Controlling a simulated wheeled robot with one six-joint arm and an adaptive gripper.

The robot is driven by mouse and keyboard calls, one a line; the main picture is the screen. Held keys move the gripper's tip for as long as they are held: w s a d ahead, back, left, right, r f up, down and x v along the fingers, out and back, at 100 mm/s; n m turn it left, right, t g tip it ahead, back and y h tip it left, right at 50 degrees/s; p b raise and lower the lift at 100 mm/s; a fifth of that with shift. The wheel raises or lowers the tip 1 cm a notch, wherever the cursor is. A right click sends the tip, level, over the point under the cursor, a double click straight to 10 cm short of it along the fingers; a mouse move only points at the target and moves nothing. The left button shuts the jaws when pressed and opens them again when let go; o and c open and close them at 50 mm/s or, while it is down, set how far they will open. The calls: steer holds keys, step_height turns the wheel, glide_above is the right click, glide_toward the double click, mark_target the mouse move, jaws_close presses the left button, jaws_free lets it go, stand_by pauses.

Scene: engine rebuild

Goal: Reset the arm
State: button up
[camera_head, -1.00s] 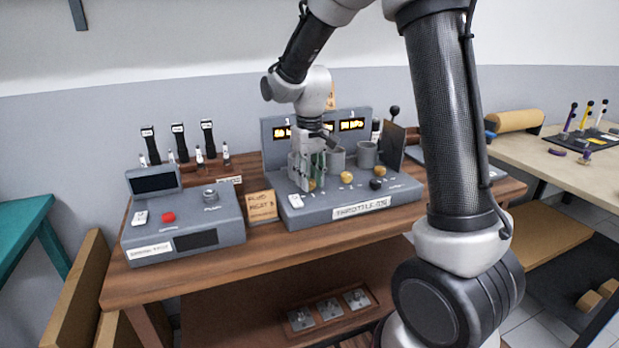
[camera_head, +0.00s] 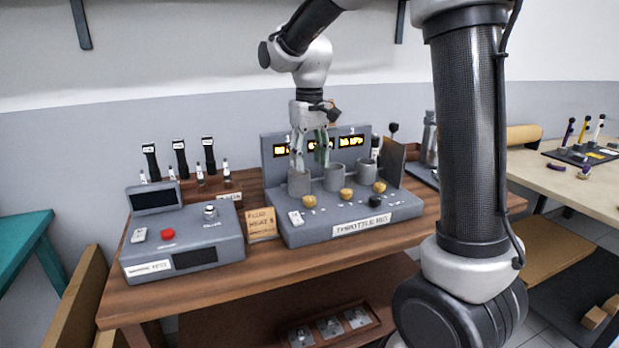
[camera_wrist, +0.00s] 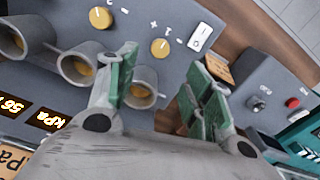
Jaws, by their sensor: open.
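My gripper (camera_head: 310,160) is open and empty. It hangs pointing down above the left part of the throttle console (camera_head: 345,215), in front of its upright display panel. In the wrist view its green-padded fingers (camera_wrist: 165,95) are spread apart, with a grey cup (camera_wrist: 146,88) showing between them, below the tips. My arm arches up from the right and comes down over the console.
The console has grey cups (camera_head: 334,177), yellow knobs (camera_head: 346,194) and a black knob (camera_head: 375,201). A grey box with a red button (camera_head: 168,233) stands left, with several black-capped tubes (camera_head: 180,160) behind it. The wooden bench front (camera_head: 270,258) is clear.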

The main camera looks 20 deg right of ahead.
steer(key=shift+r, duration=0.85)
steer(key=shift+w, duration=0.1)
steer(key=s+d+m+t, duration=0.1)
steer(key=s+d, duration=0.3)
steer(key=s, duration=0.8)
steer(key=s+d+r+m+t, duration=0.1)
steer(key=s+d+t, duration=0.2)
steer(key=s, duration=1)
steer(key=shift+s+d, duration=0.25)
steer(key=shift+d, duration=0.95)
